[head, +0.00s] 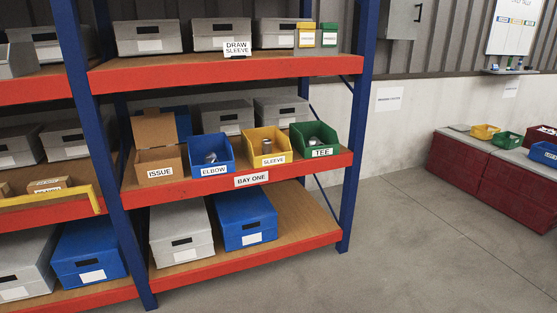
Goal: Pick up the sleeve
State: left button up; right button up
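A yellow bin labelled SLEEVE (269,152) stands on the middle shelf of the rack. A grey metal piece, likely the sleeve (266,146), shows inside it, partly hidden by the bin's walls. To its left is a blue bin labelled ELBOW (211,154) with a grey part inside. To its right is a green bin labelled TEE (315,143) with a grey part inside. A sign reading DRAW SLEEVE (237,48) hangs at the upper shelf edge. Neither of my grippers is in view.
An open cardboard box labelled ISSUE (159,166) stands left of the blue bin. Blue rack posts (360,125) and red shelf beams (245,184) frame the bay. Grey lidded boxes stand behind the bins. The floor (400,255) at right is clear, before dark red cabinets (480,172).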

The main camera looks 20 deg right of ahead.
aim_at(267, 148)
jog(key=z, duration=0.7)
jog(key=i, duration=0.7)
jog(key=z, duration=0.55)
jog(key=i, duration=1.15)
jog(key=u, duration=0.3)
